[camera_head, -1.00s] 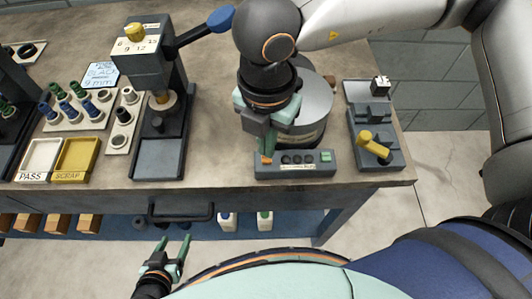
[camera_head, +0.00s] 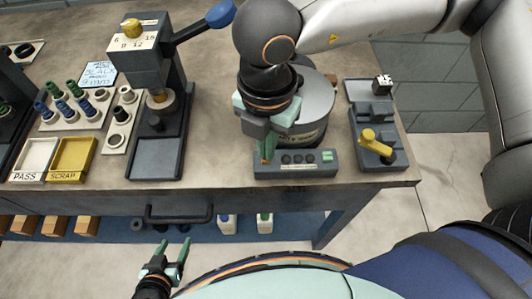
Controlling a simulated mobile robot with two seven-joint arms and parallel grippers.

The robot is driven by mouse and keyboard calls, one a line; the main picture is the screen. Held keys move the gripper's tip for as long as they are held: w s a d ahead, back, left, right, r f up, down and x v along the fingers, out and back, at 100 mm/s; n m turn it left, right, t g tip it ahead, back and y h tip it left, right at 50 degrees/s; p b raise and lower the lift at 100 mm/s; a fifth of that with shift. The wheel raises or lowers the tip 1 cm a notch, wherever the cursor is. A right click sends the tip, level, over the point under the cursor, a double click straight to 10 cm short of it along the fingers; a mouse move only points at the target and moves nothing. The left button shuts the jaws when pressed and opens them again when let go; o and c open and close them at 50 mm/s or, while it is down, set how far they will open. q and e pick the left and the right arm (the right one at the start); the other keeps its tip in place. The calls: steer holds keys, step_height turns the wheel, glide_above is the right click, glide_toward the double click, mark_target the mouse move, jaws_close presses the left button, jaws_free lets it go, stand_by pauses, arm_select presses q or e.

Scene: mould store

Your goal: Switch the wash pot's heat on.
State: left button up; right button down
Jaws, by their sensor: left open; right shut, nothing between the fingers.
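The wash pot (camera_head: 314,108) is a grey round vessel on the bench, partly hidden behind my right arm. In front of it is a dark control box (camera_head: 296,171) with several black round parts in a row and a green button (camera_head: 327,156) at its right end. My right gripper (camera_head: 266,157) points down at the box's left end, shut and holding nothing. My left gripper (camera_head: 173,247) is open and empty, low in front of the bench.
A press with a blue-ended lever (camera_head: 220,17) stands left of the pot. White PASS (camera_head: 34,159) and yellow SCRAP (camera_head: 73,159) trays lie further left. A dark fixture with a yellow handle (camera_head: 377,143) stands right of the box.

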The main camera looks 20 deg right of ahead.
steer(key=shift+f, duration=0.2)
steer(key=shift+r, duration=0.1)
step_height(320, 180, up, 10)
steer(key=p, duration=0.4)
stand_by(0.7)
stand_by(0.5)
